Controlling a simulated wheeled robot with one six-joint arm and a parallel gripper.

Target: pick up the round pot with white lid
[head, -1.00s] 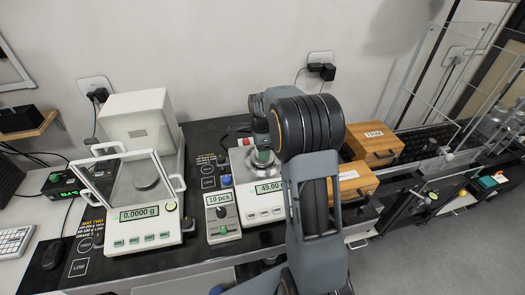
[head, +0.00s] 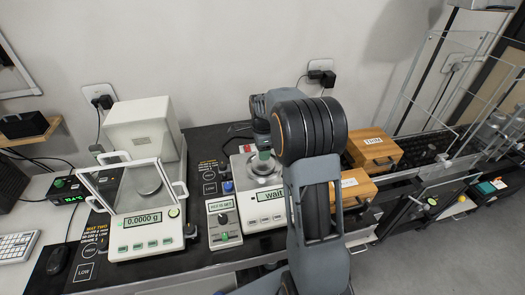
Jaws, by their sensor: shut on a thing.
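My gripper (head: 263,147) points down over the pan of the right-hand balance (head: 266,196), partly hidden behind my own arm. It is shut on a small greenish thing (head: 264,155), probably the round pot. Its white lid cannot be made out, as the gripper and arm cover the top. I cannot tell whether the pot still touches the pan. The balance display reads "wait".
A white balance with a glass draft shield (head: 145,195) stands at left, reading 0.0000 g. A small control box (head: 223,222) sits beside the right balance. Two wooden boxes (head: 375,148) (head: 354,188) stand to the right. A glass-walled frame is at far right.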

